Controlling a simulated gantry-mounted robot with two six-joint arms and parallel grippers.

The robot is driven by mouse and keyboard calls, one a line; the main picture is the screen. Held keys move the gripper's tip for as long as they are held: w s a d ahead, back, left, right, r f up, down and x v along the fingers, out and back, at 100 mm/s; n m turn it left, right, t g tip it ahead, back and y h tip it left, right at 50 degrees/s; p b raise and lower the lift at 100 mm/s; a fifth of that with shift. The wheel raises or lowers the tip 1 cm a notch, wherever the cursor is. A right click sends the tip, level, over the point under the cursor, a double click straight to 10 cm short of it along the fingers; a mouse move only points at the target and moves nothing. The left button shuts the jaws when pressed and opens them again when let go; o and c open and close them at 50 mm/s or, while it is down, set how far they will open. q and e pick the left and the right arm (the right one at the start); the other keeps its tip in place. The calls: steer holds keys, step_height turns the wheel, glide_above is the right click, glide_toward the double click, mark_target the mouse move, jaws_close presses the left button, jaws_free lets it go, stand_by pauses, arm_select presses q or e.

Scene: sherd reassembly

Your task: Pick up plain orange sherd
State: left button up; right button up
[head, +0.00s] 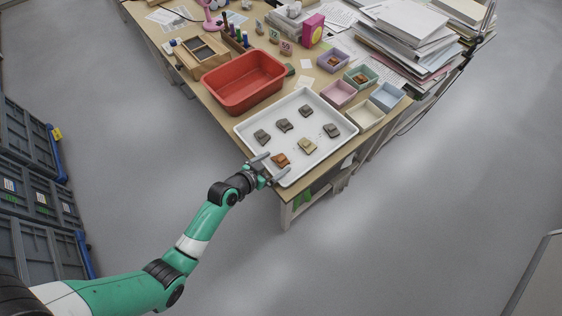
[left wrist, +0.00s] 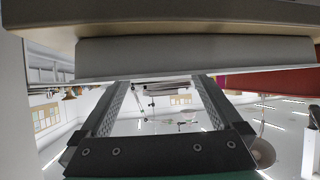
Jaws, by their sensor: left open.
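The plain orange sherd (head: 281,160) lies in the white tray (head: 345,128), close to the tray's near left edge. My left gripper (head: 276,164) is open at that edge, its two fingers apart on either side of the orange sherd or just above it; I cannot tell the exact height. In the left wrist view my left gripper (left wrist: 162,85) shows its two spread fingers, and the sherd cannot be made out there. My right gripper is not in view.
Several grey-brown sherds and a yellowish sherd (head: 307,145) share the tray. A red bin (head: 243,82) stands behind it to the left. Small coloured boxes, including a pink one (head: 339,94), stand to the right. Paper stacks (head: 410,45) fill the back right.

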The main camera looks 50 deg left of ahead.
mark_target(281, 160)
arm_select(q)
steer(key=x, duration=0.3)
steer(key=shift+w+a+f+b, duration=0.1)
steer(key=shift+b, duration=0.3)
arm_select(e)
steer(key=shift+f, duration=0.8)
arm_select(q)
steer(key=c, duration=1.5)
steer(key=shift+r, duration=0.25)
jaws_close()
steer(key=shift+r+p, duration=0.4)
steer(key=shift+p, duration=0.1)
steer(key=s+d+r+p, duration=0.2)
steer(key=d+r+p, duration=0.2)
steer(key=d+r, duration=0.2)
steer(key=s+d+r+p, duration=0.2)
steer(key=d+r+p, duration=0.1)
steer(key=d+r, duration=0.2)
steer(key=shift+s+d+r+p, duration=0.35)
steer(key=shift+d+r, duration=0.05)
steer(key=shift+d, duration=0.8)
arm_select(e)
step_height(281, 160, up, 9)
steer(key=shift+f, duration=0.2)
